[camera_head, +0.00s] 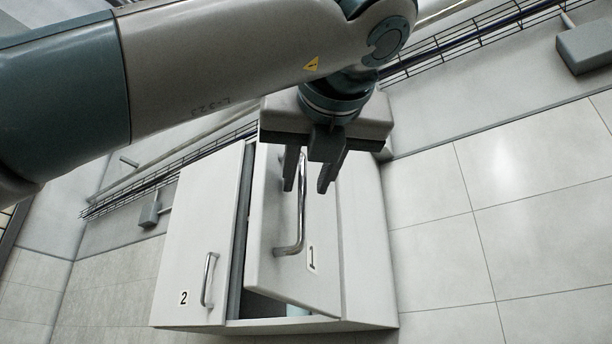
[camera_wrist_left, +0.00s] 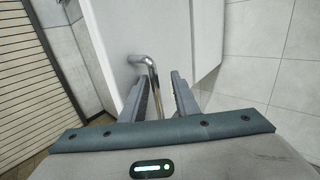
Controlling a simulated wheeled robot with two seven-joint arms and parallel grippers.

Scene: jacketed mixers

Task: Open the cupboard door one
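The white cupboard (camera_head: 362,250) stands ahead of me. Its door one (camera_head: 268,262), labelled 1, is partly open, with a dark gap along its left edge and at the bottom. Its curved metal handle (camera_head: 301,225) is upright on the door front. My left gripper (camera_head: 305,189) is at the upper part of this handle, with its fingers apart on either side of it. In the left wrist view the handle (camera_wrist_left: 152,72) shows between the two separated fingers (camera_wrist_left: 160,85); whether either finger touches it I cannot tell. My right gripper is not in view.
Door two (camera_head: 190,235), labelled 2, is shut at the left, with its own metal handle (camera_head: 208,280). A pale bluish thing (camera_head: 298,311) shows inside the cupboard below door one. Wire trays and pipes (camera_head: 470,45) run along the wall behind. The tiled area (camera_head: 470,220) at the right is clear.

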